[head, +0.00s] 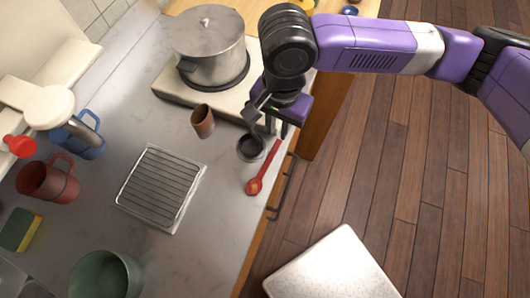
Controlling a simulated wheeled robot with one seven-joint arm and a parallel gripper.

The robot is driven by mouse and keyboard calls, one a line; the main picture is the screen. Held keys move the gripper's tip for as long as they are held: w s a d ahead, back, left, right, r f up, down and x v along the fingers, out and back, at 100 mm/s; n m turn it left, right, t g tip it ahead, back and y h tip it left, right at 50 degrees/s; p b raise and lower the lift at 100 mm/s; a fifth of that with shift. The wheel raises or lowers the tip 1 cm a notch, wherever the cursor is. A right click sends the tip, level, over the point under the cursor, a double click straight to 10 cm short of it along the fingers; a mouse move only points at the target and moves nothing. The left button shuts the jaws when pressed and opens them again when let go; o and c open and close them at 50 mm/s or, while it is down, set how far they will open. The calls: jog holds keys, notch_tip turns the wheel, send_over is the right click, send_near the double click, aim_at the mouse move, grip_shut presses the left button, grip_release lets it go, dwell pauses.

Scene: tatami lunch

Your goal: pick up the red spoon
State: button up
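The red spoon (255,185) lies on the grey counter (225,205) near its right edge. Its bowl points down-left, and its handle runs up to the right toward my gripper (277,129). My gripper points down over the upper end of the handle. Its two dark fingers look apart, with a gap between them. I cannot tell whether the handle end is between the fingers or just below them.
A small dark cup (250,148) stands close left of the spoon handle. A brown cup (203,121), a wire rack (160,188) and a steel pot (208,45) on a stove are farther left. A white-topped surface (335,265) stands on the wooden floor.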

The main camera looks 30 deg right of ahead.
aim_at(277, 146)
jog(key=shift+s+f+p, duration=0.15)
jog(key=shift+f+p, duration=0.2)
jog(key=shift+f, duration=3.1)
jog(key=shift+c, duration=0.2)
grip_shut()
